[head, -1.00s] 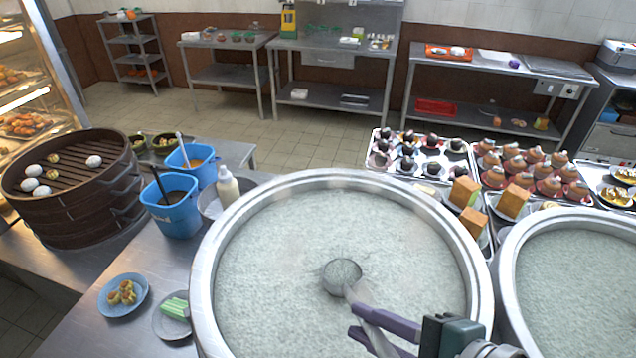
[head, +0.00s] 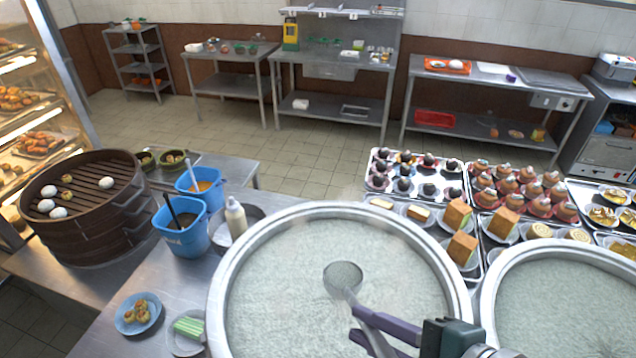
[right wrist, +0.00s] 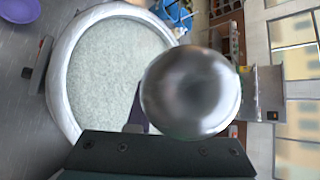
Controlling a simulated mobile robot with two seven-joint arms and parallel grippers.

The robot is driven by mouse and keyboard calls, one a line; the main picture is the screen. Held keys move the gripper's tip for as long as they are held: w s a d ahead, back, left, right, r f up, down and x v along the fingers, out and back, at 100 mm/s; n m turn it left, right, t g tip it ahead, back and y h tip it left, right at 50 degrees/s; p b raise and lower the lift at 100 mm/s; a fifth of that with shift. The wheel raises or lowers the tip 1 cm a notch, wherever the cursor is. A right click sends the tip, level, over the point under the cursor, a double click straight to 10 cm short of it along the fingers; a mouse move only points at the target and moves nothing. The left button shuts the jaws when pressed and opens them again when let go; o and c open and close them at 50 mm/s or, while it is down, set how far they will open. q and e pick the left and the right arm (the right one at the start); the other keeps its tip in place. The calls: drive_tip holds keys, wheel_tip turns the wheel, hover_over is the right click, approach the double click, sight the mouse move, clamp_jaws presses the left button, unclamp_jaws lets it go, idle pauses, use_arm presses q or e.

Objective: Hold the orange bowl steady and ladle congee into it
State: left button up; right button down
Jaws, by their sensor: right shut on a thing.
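My right gripper (head: 364,324), with purple fingers, is shut on the handle of a metal ladle (head: 343,276). The ladle's bowl is over the congee in the large stockpot (head: 222,290), near the pot's middle; I cannot tell if it touches the surface. In the right wrist view a shiny round metal piece (right wrist: 192,92), seemingly part of the ladle, hides part of the pot (right wrist: 62,75). The orange bowl is not seen in either view. My left gripper is not in view.
A second congee pot (head: 490,300) stands at the right. Blue containers (head: 182,238), a squeeze bottle (head: 236,218) and a steamer (head: 85,225) are at the left. Small plates (head: 138,313) lie left of the pot. Trays of cakes (head: 415,182) fill the space behind.

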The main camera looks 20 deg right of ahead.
drive_tip(key=shift+r, duration=0.6)
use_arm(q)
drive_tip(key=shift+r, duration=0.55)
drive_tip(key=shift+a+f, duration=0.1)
use_arm(e)
drive_tip(key=shift+f, duration=0.1)
drive_tip(key=shift+f+t+b, duration=0.1)
drive_tip(key=shift+t+b, duration=0.3)
drive_tip(key=shift+b, duration=0.2)
drive_tip(key=shift+n+t+b, duration=0.4)
drive_tip(key=shift+t+b, duration=0.1)
drive_tip(key=shift+b, duration=0.4)
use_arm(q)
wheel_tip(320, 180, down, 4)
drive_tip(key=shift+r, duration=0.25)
